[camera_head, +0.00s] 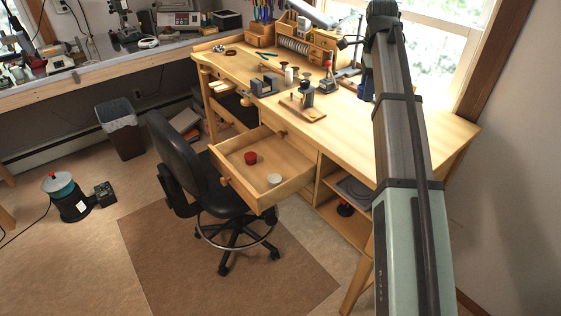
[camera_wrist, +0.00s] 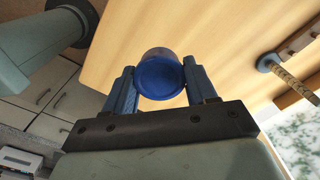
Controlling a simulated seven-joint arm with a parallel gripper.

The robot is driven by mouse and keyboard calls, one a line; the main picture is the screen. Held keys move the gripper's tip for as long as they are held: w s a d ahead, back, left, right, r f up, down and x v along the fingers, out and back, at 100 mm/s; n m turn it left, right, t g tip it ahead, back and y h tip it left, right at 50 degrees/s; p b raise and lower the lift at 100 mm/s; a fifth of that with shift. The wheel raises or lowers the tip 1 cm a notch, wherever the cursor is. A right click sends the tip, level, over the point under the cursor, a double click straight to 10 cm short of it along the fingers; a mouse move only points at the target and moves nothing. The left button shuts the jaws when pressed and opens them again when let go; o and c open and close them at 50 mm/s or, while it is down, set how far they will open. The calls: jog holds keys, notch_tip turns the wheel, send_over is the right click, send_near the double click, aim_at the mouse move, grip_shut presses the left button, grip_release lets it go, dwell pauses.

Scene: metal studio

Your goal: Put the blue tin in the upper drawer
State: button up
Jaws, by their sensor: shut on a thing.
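In the wrist view the blue tin (camera_wrist: 160,82) sits between the two fingers of my gripper (camera_wrist: 160,68), which is shut on its sides. Its round blue face points toward the camera, and a paler rim shows behind it. Pale wood fills the view behind the tin; I cannot tell the gap between them. In the head view my arm hides most of the grasp, and I cannot make out the tin. A wooden drawer (camera_head: 291,187) stands pulled out from the bench, with a red tin (camera_head: 250,158) and a white tin (camera_head: 274,179) inside.
The wooden workbench (camera_head: 345,138) carries tools, small blocks and a rack toward the back. A black chair (camera_head: 185,150) stands close to the left of the drawer. Open shelves (camera_head: 345,225) lie right of it. The bench's front right top is clear.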

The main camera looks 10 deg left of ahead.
jog(key=w+a+n, duration=0.1)
jog(key=w+a, duration=0.1)
jog(key=a, duration=1.4)
jog(key=n, duration=0.1)
send_over(263, 172)
jog(key=shift+s+f, duration=0.15)
jog(key=shift+f, duration=17.45)
jog(key=shift+f, duration=0.1)
jog(key=o, duration=1.1)
jog(key=shift+c, duration=0.2)
notch_tip(263, 172, up, 12)
